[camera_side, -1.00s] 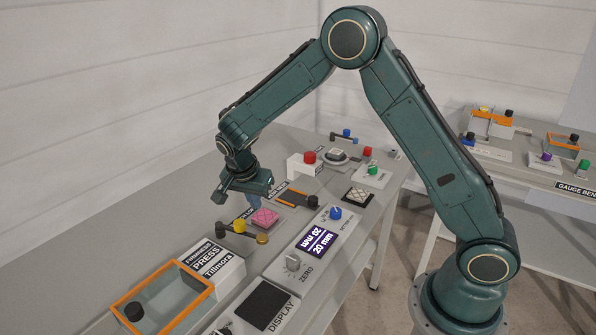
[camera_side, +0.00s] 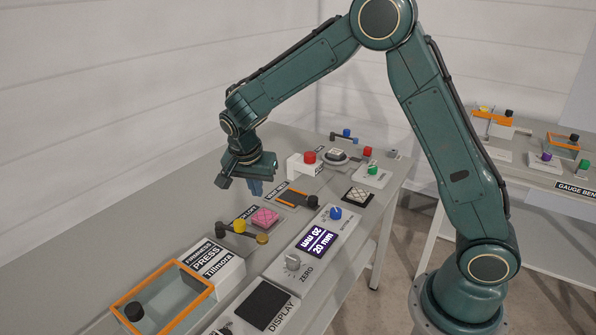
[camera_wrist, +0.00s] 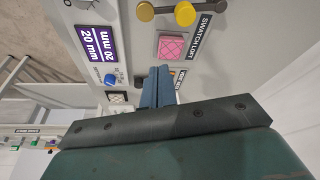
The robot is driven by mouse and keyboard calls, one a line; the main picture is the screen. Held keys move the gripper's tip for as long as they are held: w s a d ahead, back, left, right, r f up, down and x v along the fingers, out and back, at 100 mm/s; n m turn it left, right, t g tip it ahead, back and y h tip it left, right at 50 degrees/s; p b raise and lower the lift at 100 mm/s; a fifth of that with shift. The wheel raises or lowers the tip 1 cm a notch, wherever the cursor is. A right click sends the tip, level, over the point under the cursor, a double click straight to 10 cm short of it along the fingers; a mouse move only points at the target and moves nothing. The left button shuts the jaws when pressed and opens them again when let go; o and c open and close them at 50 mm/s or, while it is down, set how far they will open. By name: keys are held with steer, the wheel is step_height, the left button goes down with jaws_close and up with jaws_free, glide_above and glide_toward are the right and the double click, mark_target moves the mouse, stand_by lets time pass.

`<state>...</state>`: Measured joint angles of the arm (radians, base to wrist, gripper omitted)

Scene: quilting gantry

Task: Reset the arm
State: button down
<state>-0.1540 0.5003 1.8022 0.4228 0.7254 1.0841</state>
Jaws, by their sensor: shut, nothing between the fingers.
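My gripper (camera_side: 256,187) is shut and empty, held above the bench behind the pink quilted swatch. Its blue fingers also show close together in the wrist view (camera_wrist: 158,88), with the swatch a little above them in that picture. The pink swatch (camera_side: 264,217) lies on its spot by the "SWATCH LOFT" label, apart from the fingers; it also shows in the wrist view (camera_wrist: 173,48). My arm is raised and bent over the bench.
Near the swatch are a lever with a yellow knob (camera_side: 239,226), a display reading 20 mm (camera_side: 318,242), a blue knob (camera_side: 336,213) and a red button (camera_side: 309,157). An orange-framed press (camera_side: 165,300) stands front left. A second bench (camera_side: 520,165) is at right.

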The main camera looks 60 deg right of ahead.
steer(key=s+r+n+t+y, duration=0.2)
steer(key=s+r+n, duration=0.5)
steer(key=s+r, duration=0.65)
steer(key=s+a+r+n+t+y, duration=0.1)
steer(key=s+n, duration=0.6)
steer(key=s, duration=0.8)
steer(key=shift+s+a+r+t, duration=0.25)
steer(key=shift+s+t, duration=0.15)
steer(key=shift+t, duration=0.3)
